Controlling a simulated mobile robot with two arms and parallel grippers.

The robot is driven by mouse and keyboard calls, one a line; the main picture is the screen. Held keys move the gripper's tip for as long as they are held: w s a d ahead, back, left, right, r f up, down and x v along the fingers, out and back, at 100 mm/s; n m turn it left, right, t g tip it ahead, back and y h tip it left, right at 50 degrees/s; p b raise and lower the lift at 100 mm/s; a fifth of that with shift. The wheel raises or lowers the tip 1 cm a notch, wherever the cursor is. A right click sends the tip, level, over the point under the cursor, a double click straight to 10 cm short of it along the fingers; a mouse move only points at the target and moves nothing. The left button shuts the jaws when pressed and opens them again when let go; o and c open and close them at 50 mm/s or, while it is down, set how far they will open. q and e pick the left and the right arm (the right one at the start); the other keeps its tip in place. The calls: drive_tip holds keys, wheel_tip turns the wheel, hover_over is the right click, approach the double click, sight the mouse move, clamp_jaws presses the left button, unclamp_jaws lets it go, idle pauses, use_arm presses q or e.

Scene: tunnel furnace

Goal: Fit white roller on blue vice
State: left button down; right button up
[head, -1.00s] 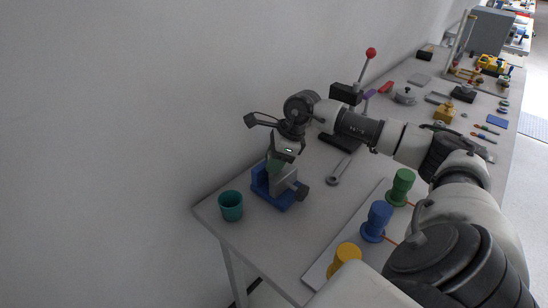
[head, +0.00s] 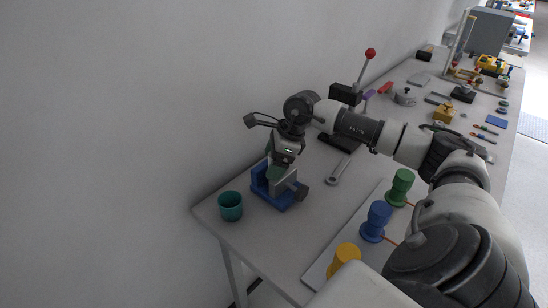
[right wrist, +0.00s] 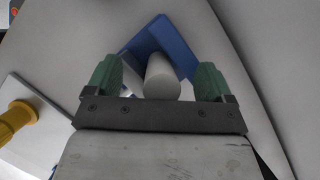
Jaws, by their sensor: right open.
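The blue vice (head: 272,194) with grey jaws stands near the table's near left corner. It also shows in the right wrist view (right wrist: 172,42). The white roller (right wrist: 161,76) is seen nearly end-on in the right wrist view, in front of the vice. Whether it is seated in the jaws I cannot tell. In the head view I cannot make the roller out behind my gripper. My right gripper (head: 274,160) is just above the vice. Its green fingers (right wrist: 157,82) are open, one on each side of the roller, with a gap at each side. My left gripper is not in view.
A teal cup (head: 231,207) stands left of the vice, by the table edge. Yellow (head: 345,258), blue (head: 376,221) and green (head: 400,187) pegs stand on a pale board (head: 322,262). The wall is close behind.

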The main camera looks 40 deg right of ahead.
drive_tip(key=shift+r, duration=0.1)
idle(0.5)
drive_tip(key=shift+r+p, duration=3.1)
drive_tip(key=shift+r, duration=1.7)
